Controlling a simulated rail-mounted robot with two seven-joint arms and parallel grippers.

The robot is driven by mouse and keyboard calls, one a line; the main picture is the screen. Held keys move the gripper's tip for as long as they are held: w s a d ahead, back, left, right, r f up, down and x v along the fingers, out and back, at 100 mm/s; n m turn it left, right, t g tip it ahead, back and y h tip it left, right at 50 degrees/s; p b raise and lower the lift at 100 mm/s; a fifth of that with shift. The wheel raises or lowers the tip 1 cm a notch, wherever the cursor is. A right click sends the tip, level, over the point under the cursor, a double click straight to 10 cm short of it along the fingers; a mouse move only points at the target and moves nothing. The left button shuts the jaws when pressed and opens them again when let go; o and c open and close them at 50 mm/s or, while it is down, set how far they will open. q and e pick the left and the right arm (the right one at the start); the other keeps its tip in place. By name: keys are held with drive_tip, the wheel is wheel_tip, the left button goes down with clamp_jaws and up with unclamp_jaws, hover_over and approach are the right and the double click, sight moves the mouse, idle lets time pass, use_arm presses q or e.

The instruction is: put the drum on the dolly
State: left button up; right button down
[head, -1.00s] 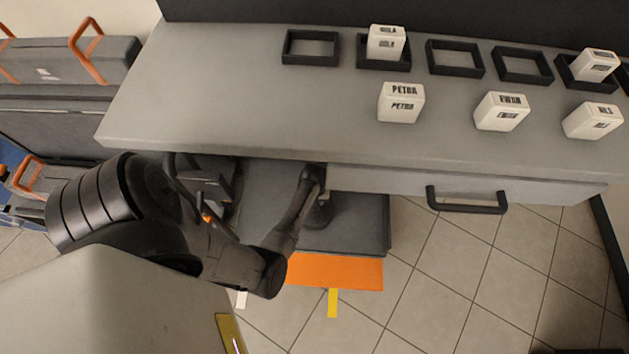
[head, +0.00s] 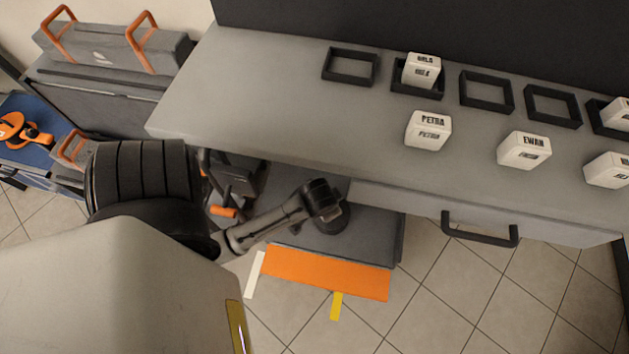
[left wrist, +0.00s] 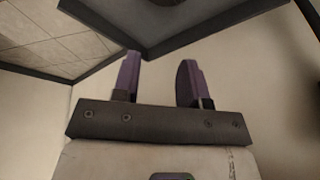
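I cannot make out a drum in either view. A dark grey low platform (head: 376,232) with an orange front strip (head: 325,274) lies partly under the counter; it may be the dolly, but I cannot tell for sure. My left arm reaches over it, and its far end hides part of its top. In the left wrist view my left gripper (left wrist: 160,78) has its two fingers apart with nothing between them. A dark panel edge (left wrist: 165,40) and part of a round black shape show beyond the fingers. My right gripper is in neither view.
The grey counter (head: 290,120) overhangs the platform, with a drawer handle (head: 480,232) on its front. Black frames and white name blocks, one reading PETRA (head: 428,130), stand on it. Grey cases with orange handles (head: 120,48) are at left. Tiled floor (head: 450,300) is clear at right.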

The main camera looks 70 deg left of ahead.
use_arm(q)
drive_tip(key=s+d+r+m+h, duration=0.2)
drive_tip(key=s+d+r+m, duration=0.2)
drive_tip(key=s+d, duration=0.3)
drive_tip(key=d+r, duration=0.1)
drive_tip(key=d, duration=0.2)
drive_tip(key=shift+d+r+m+t, duration=0.35)
drive_tip(key=shift+r+m+t, duration=0.05)
wheel_tip(320, 180, down, 22)
drive_tip(key=b, duration=2.1)
drive_tip(key=shift+r+b, duration=0.15)
drive_tip(key=shift+b, duration=0.2)
drive_tip(key=shift+c, duration=0.4)
